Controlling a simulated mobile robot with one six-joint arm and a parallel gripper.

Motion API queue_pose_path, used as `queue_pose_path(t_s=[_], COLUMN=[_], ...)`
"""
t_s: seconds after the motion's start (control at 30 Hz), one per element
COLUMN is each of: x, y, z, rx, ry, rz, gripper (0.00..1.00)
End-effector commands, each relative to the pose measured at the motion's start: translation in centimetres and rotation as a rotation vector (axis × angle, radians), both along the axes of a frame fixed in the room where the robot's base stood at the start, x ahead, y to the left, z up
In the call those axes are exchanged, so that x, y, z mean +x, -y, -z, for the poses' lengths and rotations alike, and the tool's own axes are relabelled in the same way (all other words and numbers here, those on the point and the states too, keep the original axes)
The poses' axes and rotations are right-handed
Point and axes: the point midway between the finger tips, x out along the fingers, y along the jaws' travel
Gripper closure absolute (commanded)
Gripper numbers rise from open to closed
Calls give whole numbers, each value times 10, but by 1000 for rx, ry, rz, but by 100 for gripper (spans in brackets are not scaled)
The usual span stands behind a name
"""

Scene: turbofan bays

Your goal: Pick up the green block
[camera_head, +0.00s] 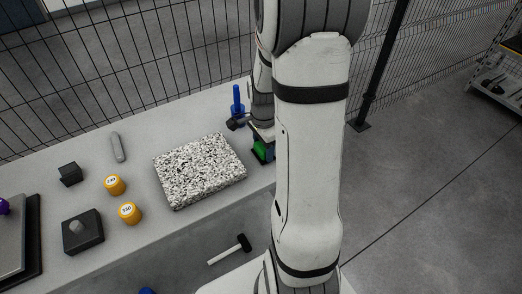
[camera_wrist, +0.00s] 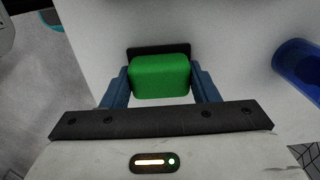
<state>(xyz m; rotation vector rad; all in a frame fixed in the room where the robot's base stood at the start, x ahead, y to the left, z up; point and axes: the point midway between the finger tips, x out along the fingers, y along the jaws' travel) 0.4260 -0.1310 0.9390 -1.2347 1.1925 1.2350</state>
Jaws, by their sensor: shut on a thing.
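The green block (camera_wrist: 160,77) sits between the two blue fingers of my gripper (camera_wrist: 160,88) in the wrist view. The fingers are shut on it from both sides. A dark flat piece lies just beyond the block. In the head view the green block (camera_head: 260,148) shows only in part, near the right part of the table, right of the speckled slab. My gripper (camera_head: 262,152) is there around it, largely hidden by my arm. I cannot tell whether the block touches the table.
A speckled slab (camera_head: 199,170) lies left of my gripper. A blue upright object (camera_head: 237,100) stands close behind it. A wire fence (camera_head: 150,60) runs behind the table.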

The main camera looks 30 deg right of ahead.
Motion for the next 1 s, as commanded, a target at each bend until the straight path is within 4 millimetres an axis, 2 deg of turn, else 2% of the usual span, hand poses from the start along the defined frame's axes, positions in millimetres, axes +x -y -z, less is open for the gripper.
queue_pose_path(t_s=[0.13, 0.23, 0.5, 0.63, 0.8, 1.0], x=[0, 1, 1, 1, 0, 0], y=[0, 1, 1, 1, 1, 1], z=[-3, -14, -68, -88, -100, -101], rx=[-1, -2, -2, -2, -1, 0], ry=[2, 4, 6, 4, 1, 0], rz=[0, 1, 1, 1, 1, 2], gripper=[70, 70, 70, 70, 70, 70])
